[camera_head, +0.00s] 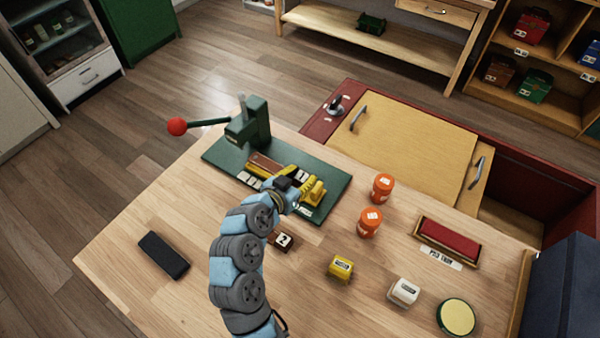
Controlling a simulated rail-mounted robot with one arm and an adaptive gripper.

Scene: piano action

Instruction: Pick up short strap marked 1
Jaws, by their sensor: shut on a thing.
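My gripper (286,184) is at the end of the blue and grey arm, over the front right part of the green press base (222,155). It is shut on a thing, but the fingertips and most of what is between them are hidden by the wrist. No label 1 is readable; the short strap marked 1 cannot be made out apart from the gripper. A small dark brown piece marked 2 (283,240) lies on the wooden table just in front of the base, partly behind my arm.
A yellow fixture (315,190) stands beside the gripper. The press (247,125) has a red-knobbed lever (177,126). Two orange jars (382,186), a yellow block (340,268), a white block (404,291), a red pad (449,240) and a round tin (456,316) stand right. A black case (163,255) lies left.

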